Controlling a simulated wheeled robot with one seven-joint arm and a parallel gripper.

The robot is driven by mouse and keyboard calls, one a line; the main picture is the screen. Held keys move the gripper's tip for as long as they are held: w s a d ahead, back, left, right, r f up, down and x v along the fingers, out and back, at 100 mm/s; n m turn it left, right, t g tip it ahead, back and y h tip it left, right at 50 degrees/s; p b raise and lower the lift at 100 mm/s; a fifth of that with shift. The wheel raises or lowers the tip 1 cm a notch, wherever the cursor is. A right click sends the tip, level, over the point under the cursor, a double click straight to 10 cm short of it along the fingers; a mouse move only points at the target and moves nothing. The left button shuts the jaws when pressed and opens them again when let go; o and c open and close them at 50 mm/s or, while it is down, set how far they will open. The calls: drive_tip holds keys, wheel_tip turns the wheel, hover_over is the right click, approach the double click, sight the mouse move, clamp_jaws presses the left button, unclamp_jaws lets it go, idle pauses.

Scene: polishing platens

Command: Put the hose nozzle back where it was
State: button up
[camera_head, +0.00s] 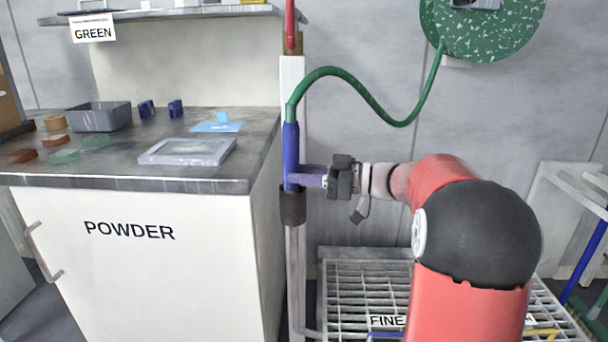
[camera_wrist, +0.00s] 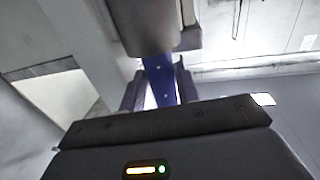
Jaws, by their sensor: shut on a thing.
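The hose nozzle (camera_head: 291,150) is a blue upright tube with a green hose (camera_head: 345,75) leaving its top. My gripper (camera_head: 298,177) comes from the right and is shut on the nozzle's lower part. A dark cup-like holder (camera_head: 292,208) sits on a grey post directly below. The nozzle's lower end meets the cup's rim in the head view; I cannot tell how far inside it is. In the wrist view the blue nozzle (camera_wrist: 160,80) stands between my two fingers (camera_wrist: 160,90), its upper part hidden.
The POWDER cabinet (camera_head: 140,250) stands close on the left, its worktop holding a grey bin (camera_head: 100,117) and a flat tray (camera_head: 188,151). A green speckled hose reel (camera_head: 482,30) is on the wall. A wire grating (camera_head: 350,290) lies low below my arm.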

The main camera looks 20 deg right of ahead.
drive_tip(key=shift+f, duration=0.15)
drive_tip(key=o, duration=0.9)
drive_tip(key=shift+f, duration=0.1)
drive_tip(key=shift+c, duration=0.2)
